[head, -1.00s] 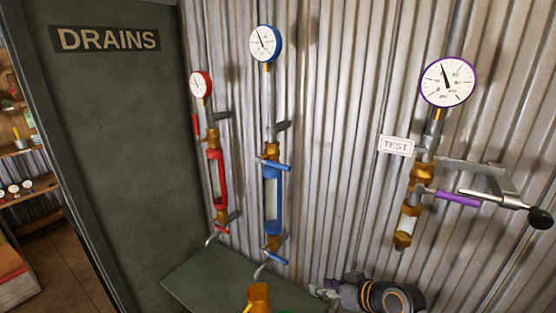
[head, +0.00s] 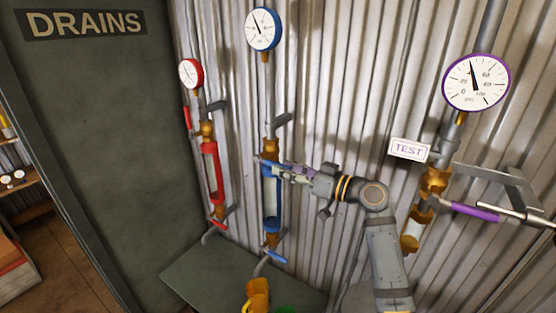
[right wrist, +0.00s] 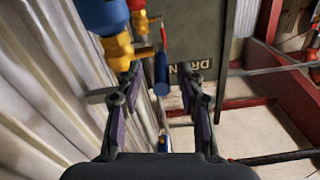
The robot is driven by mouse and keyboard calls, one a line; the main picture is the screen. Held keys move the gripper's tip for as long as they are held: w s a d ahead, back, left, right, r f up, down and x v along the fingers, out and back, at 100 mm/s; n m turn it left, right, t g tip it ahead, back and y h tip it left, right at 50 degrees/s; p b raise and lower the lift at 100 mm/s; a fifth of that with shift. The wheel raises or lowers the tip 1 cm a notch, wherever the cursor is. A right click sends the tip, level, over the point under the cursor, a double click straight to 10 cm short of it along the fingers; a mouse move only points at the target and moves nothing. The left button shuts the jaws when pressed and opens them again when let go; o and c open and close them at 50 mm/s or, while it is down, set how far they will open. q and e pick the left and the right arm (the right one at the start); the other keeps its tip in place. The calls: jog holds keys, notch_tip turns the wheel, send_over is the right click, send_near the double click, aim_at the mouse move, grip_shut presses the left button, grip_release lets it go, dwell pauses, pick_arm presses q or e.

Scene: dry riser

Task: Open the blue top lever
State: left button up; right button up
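The blue top lever (right wrist: 161,72) sits near the top of the blue-framed sight glass (head: 271,205). In the head view my right gripper (head: 284,171) is at this lever and covers most of it. In the right wrist view the gripper's two fingers (right wrist: 162,82) are apart, with the blue lever between their tips. Gaps show on both sides, so the fingers are not closed on it. The blue gauge (head: 263,29) is above on the same pipe, and a blue bottom lever (head: 277,257) is below. My left gripper is not in view.
The red-framed sight glass (head: 211,172) stands left of the blue one. The purple lever (head: 475,212) and TEST sign (head: 409,150) are at the right. The corrugated wall (head: 335,90) is close behind; the DRAINS panel (head: 85,110) is left.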

jog(key=shift+p+x, duration=0.3)
jog(key=shift+x, duration=0.8)
jog(key=shift+w+a, duration=0.15)
jog(key=shift+a, duration=0.1)
grip_shut()
